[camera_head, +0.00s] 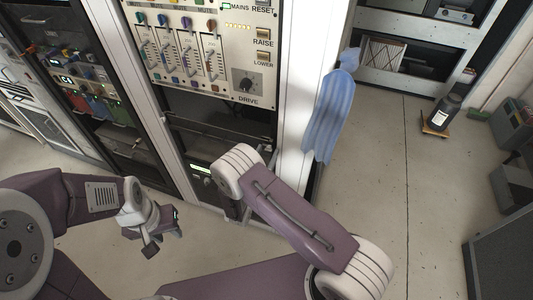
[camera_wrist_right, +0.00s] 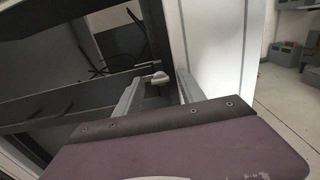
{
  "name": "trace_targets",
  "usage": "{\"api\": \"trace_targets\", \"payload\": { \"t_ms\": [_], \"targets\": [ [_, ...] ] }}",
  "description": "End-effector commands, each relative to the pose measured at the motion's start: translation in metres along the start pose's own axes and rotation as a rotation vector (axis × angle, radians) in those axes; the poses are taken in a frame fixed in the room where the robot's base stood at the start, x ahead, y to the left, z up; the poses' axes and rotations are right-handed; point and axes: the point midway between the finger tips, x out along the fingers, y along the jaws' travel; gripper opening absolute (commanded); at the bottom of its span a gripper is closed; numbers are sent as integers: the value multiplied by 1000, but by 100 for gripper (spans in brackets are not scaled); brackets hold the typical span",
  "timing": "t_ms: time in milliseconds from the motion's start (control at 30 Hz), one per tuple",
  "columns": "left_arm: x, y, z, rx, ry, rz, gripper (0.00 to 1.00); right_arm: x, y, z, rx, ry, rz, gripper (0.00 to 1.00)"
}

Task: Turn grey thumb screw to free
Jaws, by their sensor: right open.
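A small grey thumb screw (camera_wrist_right: 157,79) shows in the right wrist view, in front of the dark rack interior. My right gripper (camera_wrist_right: 159,77) is open, with one finger to each side of the screw in the picture. Gaps show on both sides, and I cannot tell how deep the screw sits between the fingers.
The transmitter rack (camera_head: 230,87) has a white side panel on its right, which also shows in the right wrist view (camera_wrist_right: 214,50). A blue cloth (camera_head: 331,112) hangs there.

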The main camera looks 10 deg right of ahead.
Motion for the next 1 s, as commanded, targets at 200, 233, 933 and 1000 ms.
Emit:
{"api": "trace_targets", "payload": {
  "t_ms": [200,233,933,1000],
  "targets": [
    [0,0,0,0,0,0,36,0,0,0,0,0,0,33],
    [0,0,0,0,0,0,36,0,0,0,0,0,0,25],
    [-2,0,0,0,0,0,36,0,0,1,-201,0,-1,0],
    [-3,0,0,0,0,0,36,0,0,1,-264,0,-1,0]
  ]
}}
